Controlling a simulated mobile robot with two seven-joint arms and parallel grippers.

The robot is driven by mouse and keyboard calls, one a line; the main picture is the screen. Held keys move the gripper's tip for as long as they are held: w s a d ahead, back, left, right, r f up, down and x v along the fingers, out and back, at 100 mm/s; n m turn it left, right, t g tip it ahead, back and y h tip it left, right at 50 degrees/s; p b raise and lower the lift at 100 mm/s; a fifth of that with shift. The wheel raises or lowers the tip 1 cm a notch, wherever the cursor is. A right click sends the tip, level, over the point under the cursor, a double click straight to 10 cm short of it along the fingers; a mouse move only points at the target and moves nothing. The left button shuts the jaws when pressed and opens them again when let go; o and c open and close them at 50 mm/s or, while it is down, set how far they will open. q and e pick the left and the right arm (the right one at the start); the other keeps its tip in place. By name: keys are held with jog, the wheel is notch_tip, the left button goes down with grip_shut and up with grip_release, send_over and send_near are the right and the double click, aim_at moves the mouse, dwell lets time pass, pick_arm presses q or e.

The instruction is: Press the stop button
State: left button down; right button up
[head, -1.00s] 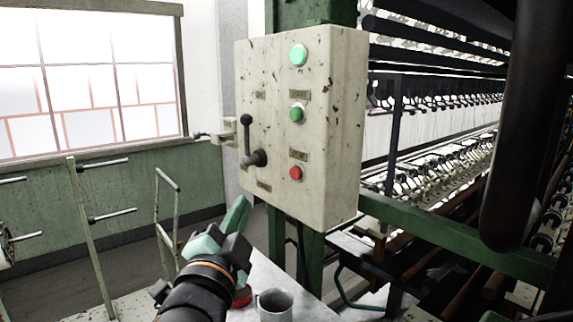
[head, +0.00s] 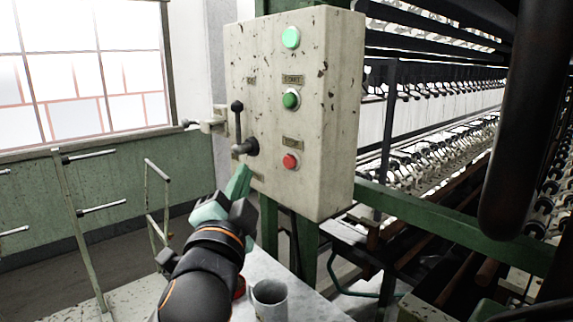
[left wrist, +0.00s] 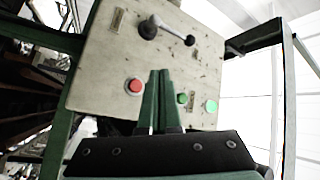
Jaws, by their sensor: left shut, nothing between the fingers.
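The red stop button (head: 290,161) is the lowest button on the cream control box (head: 268,110) in the head view. It also shows in the left wrist view (left wrist: 135,86), to the left of my fingers. My left gripper (head: 240,178) is shut and empty, below and left of the red button and apart from it. In the left wrist view its closed green fingers (left wrist: 160,85) point toward the box face, between the red button and the green button (left wrist: 182,98). My right gripper is not in view.
Above the red button are a green button (head: 291,99) and a lit green lamp (head: 290,38). A black-knobbed lever (head: 238,125) sticks out left of the buttons. A grey mug (head: 269,300) stands on the table below. Reeling machinery fills the right side.

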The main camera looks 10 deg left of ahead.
aim_at(289, 162)
pick_arm(q)
jog(key=w+d, duration=0.3)
jog(key=w, duration=0.1)
jog(key=shift+w+d, duration=0.35)
jog(key=shift+d, duration=0.05)
jog(key=shift+w, duration=0.1)
dwell(1.8)
jog(key=shift+w+d, duration=0.2)
jog(key=shift+w, duration=0.05)
jog(key=shift+w+d, duration=0.3)
jog(key=shift+w, duration=0.05)
dwell(0.7)
jog(key=shift+s+a, duration=0.1)
dwell(0.3)
jog(key=shift+s+a+p, duration=0.3)
jog(key=shift+s+a, duration=0.15)
jog(key=shift+s, duration=0.15)
